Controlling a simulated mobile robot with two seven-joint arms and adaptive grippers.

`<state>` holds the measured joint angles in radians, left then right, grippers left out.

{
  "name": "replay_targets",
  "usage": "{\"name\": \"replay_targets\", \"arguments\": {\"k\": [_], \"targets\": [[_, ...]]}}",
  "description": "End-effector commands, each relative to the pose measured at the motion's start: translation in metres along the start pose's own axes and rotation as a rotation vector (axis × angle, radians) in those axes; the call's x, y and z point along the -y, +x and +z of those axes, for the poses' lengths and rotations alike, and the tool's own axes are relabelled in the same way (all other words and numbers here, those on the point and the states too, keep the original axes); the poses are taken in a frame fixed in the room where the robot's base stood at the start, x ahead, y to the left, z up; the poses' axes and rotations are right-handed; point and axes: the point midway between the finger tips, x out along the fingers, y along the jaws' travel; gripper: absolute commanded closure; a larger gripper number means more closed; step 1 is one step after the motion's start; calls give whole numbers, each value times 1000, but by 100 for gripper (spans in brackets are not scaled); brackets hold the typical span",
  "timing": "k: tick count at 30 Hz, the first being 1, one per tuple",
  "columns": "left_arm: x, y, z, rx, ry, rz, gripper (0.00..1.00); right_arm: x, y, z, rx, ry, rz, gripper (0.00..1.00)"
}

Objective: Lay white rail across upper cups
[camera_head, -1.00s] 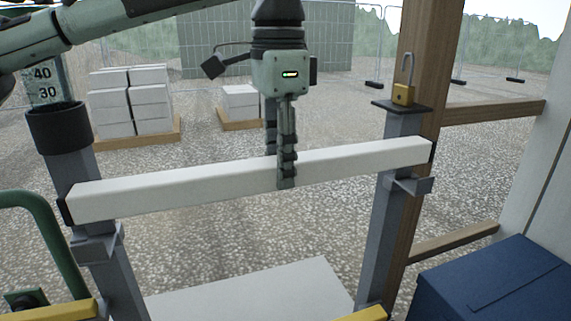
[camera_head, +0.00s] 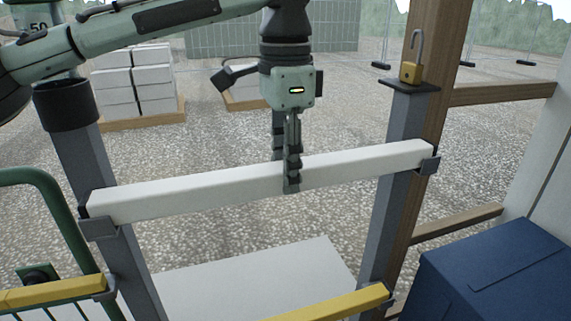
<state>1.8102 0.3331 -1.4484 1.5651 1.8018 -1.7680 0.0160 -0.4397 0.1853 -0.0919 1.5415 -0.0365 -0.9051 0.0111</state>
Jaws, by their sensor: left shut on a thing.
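The white rail (camera_head: 220,190) spans the two grey posts. Its left end is at the left upper cup (camera_head: 98,228) and its right end at the right upper cup (camera_head: 430,164). It looks seated in both, though exact contact at the cup floors is hard to tell. My left gripper (camera_head: 292,182) comes down from above and is shut on the rail near its middle. The left post (camera_head: 85,160) and right post (camera_head: 385,220) stand upright. My right gripper is not in view.
Yellow rails (camera_head: 335,302) (camera_head: 50,292) sit lower on the posts. A brass padlock (camera_head: 410,72) stands on the right post's cap. A blue box (camera_head: 495,275) is at lower right, and a green tubular frame (camera_head: 60,210) at left. White blocks (camera_head: 133,92) stand on a pallet behind.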

Motion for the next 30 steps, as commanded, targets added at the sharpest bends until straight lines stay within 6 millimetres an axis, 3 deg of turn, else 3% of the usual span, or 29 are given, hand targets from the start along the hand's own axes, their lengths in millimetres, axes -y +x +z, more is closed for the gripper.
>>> {"name": "replay_targets", "arguments": {"k": [1,6,17,20,30], "targets": [[0,-1,0,-2,0,-1,63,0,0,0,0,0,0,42],[0,-1,0,-1,0,0,42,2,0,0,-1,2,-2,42],[0,-4,0,0,0,0,42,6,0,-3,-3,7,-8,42],[0,-16,0,-1,-1,0,42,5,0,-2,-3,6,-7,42],[0,-87,-1,-2,0,-1,42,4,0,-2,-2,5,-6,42]]}}
